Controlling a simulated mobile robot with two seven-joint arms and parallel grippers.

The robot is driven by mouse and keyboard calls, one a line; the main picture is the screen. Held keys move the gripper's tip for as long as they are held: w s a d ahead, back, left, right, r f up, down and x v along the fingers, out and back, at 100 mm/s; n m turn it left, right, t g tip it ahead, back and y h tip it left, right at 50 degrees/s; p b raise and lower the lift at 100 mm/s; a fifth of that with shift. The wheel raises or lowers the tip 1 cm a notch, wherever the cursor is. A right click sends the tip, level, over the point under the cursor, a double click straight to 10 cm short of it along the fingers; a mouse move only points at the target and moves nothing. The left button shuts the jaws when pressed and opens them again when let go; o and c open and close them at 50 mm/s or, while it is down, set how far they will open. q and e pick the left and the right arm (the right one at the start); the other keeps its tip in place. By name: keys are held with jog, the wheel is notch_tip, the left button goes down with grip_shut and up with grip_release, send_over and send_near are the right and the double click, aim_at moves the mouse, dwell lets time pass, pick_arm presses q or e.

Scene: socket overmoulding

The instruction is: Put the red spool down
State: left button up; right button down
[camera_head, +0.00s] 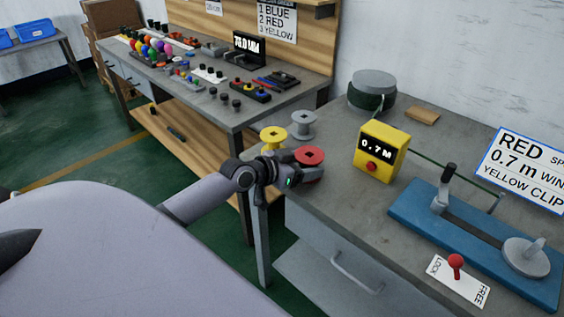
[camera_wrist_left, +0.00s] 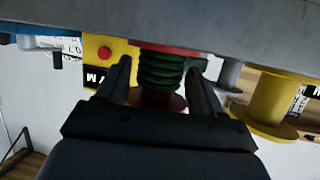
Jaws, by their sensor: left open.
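The red spool (camera_head: 309,156) stands upright at the near left corner of the right-hand grey bench (camera_head: 345,215). In the left wrist view, which is upside down, the red spool (camera_wrist_left: 165,101) carries dark green wire and its flange is at the bench top. My left gripper (camera_head: 297,172) is level with the spool at the bench edge. In the wrist view my left gripper (camera_wrist_left: 160,70) has one finger on each side of the wound spool. The fingers are open, with the spool between them. My right gripper does not show.
A yellow spool (camera_head: 273,138) and a grey spool (camera_head: 302,124) stand just behind. The yellow 0.7 M counter (camera_head: 378,155) is to the right, then a blue winding fixture (camera_head: 470,240) with a crank. A green wire reel (camera_head: 371,92) stands at the back.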

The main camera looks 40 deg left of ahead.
pick_arm(q)
jog(key=v, duration=1)
jog(key=s+d+f+g+y, duration=0.1)
jog(key=s+d+f+g, duration=0.2)
jog(key=s+d+f, duration=1.3)
notch_tip(320, 180, down, 2)
jog(key=shift+s+d+f+n+p, duration=0.1)
jog(key=shift+s+d+n+p, duration=0.15)
jog(key=shift+n+p, duration=0.1)
notch_tip(320, 180, up, 3)
jog(key=p, duration=0.2)
jog(key=shift+f+p, duration=0.1)
jog(key=shift+p, duration=0.3)
